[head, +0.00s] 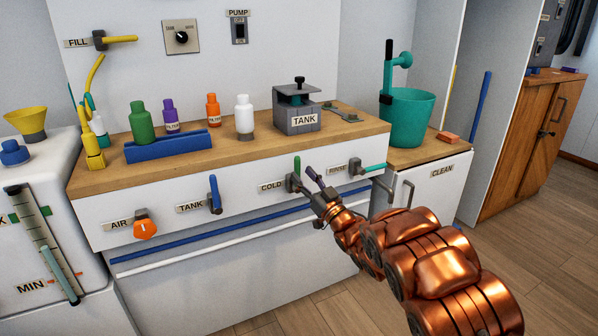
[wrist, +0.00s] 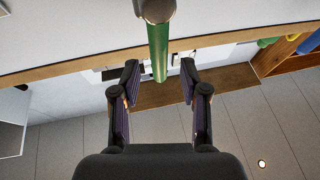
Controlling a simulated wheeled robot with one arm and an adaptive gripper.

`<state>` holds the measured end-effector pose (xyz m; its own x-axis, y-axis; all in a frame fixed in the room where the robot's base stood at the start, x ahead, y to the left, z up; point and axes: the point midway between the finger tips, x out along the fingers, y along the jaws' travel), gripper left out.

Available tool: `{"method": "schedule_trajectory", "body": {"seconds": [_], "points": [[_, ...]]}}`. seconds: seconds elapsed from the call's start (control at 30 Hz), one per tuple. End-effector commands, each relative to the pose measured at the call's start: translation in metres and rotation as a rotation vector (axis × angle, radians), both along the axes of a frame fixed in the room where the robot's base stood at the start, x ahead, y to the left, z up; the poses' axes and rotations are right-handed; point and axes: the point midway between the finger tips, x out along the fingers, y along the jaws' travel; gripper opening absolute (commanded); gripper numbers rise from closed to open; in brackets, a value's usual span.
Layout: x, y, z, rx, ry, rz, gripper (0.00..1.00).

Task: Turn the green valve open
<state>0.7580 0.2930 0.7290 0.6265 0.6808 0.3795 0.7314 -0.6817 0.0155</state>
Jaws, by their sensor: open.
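The green valve (head: 297,167) is on the white counter front beside the COLD label (head: 271,187). Its green lever points up from a grey metal body (head: 293,185). My gripper (head: 312,178) is just to the right of the valve in the head view, open and empty. In the wrist view the green lever (wrist: 158,45) comes down from the top, and its end lies between the two fingertips of my gripper (wrist: 159,72). Gaps show on both sides of the lever, with no finger touching it. I cannot tell how deep it sits between the fingers.
The teal RINSE valve (head: 372,168) is close on the right, and the blue TANK valve (head: 214,194) is on the left. An orange AIR knob (head: 145,228) is farther left. A blue rail (head: 200,237) runs below. The wooden counter edge (head: 230,167) is above.

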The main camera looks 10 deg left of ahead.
Motion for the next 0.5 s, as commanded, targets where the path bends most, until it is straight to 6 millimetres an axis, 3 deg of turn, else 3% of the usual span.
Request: {"method": "schedule_trajectory", "body": {"seconds": [0.5], "points": [[-0.043,-0.048,-0.027,-0.003,0.001,0.0,0.45]]}}
